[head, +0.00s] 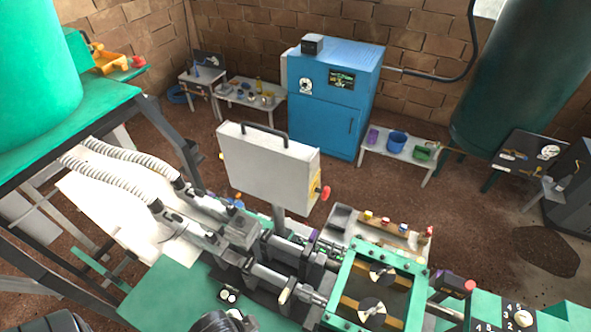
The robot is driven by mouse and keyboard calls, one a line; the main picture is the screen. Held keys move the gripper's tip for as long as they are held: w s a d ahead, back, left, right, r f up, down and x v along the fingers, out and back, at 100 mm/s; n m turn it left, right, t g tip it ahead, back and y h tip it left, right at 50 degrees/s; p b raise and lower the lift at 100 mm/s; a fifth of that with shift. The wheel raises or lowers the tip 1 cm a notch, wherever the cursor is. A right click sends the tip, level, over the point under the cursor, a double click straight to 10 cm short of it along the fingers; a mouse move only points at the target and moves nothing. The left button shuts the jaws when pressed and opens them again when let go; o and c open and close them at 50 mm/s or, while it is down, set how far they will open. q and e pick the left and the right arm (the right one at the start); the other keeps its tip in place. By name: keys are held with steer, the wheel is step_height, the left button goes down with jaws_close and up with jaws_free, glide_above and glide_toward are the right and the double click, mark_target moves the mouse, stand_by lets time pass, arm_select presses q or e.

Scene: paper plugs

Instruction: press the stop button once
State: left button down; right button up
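Several red knobs could be the stop button; I see no readable label to settle which. One red knob (325,193) sticks out of the right side of the upright white box (268,160), by a yellow patch. A larger red knob (469,287) sits at the right end of the green-framed machine (344,283). Smaller red caps (386,221) show on a panel behind the frame. No fingertips of my left or right gripper show. Dark rounded shapes at the bottom edge are cut off, and I cannot tell what they are.
A blue cabinet (333,95) stands at the back wall between small tables. A green tank (45,70) is at upper left, another (525,80) at upper right. White ribbed hoses (110,185) run to the machine. The brown floor (455,215) is open at right.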

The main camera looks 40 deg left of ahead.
steer(key=shift+a, duration=0.1)
stand_by(0.3)
stand_by(0.4)
step_height(320, 180, up, 4)
steer(key=p, duration=0.4)
steer(key=shift+s, duration=0.1)
